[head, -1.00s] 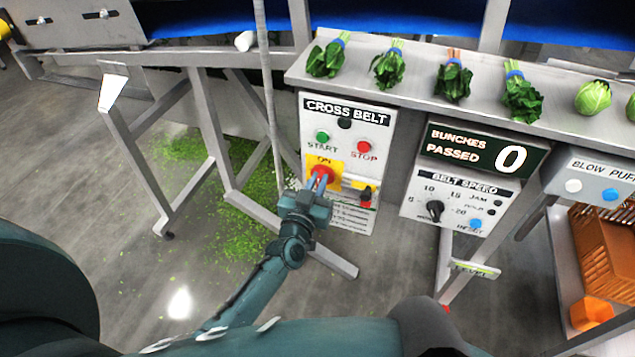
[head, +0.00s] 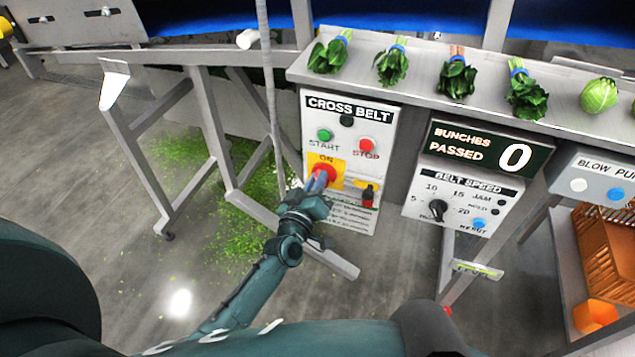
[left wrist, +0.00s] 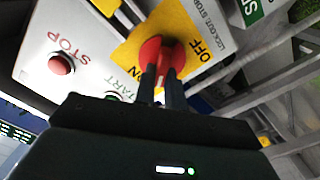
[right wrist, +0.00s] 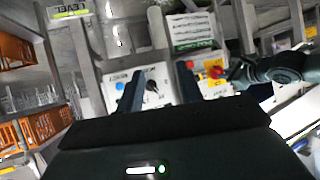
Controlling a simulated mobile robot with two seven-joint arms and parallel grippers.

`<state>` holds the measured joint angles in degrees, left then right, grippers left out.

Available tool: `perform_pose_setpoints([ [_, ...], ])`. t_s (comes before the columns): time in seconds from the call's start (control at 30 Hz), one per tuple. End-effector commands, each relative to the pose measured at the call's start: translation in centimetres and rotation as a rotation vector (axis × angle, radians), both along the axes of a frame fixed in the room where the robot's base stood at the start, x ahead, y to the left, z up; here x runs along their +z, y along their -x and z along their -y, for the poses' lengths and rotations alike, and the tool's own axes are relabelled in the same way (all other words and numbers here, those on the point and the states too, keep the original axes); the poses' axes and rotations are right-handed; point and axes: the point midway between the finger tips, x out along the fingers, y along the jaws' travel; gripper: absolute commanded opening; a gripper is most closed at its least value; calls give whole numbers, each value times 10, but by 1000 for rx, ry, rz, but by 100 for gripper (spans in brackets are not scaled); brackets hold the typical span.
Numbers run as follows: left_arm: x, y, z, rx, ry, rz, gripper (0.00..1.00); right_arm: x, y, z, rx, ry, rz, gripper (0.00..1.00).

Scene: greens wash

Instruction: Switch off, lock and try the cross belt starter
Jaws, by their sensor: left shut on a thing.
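The white cross belt starter box (head: 315,135) hangs under the greens shelf, with a green START button (head: 324,135) and a red STOP button (head: 367,145). Its red rotary switch (head: 328,171) sits on a yellow ON/OFF plate. My left gripper (head: 318,181) is shut on the red switch handle; the left wrist view shows both fingers against the red knob (left wrist: 170,58). I cannot tell which mark the handle points to. A red padlock-like piece with a dark top (head: 368,200) hangs right of the switch. My right gripper (right wrist: 158,92) is open and empty, facing the panels.
Right of the starter are the bunch counter (head: 490,147), reading 0, and the belt speed panel (head: 460,198). Bunches of greens lie on the shelf (head: 420,100) above. Orange crates (head: 603,245) are at right.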

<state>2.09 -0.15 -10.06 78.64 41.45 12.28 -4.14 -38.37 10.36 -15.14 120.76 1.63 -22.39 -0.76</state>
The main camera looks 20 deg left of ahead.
Motion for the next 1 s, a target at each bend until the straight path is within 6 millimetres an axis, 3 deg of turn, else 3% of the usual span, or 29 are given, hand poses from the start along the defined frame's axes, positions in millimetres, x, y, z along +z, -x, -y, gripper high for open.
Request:
perform_pose_setpoints([
  [0.6, -8, 0, -4, 1, 581, -20, 0, -10, -1, -3, 2, -31, 13, 36],
  [1.0, -10, 0, -4, 0, 854, -31, 0, -15, -4, -4, -19, -62, 15, 36],
])
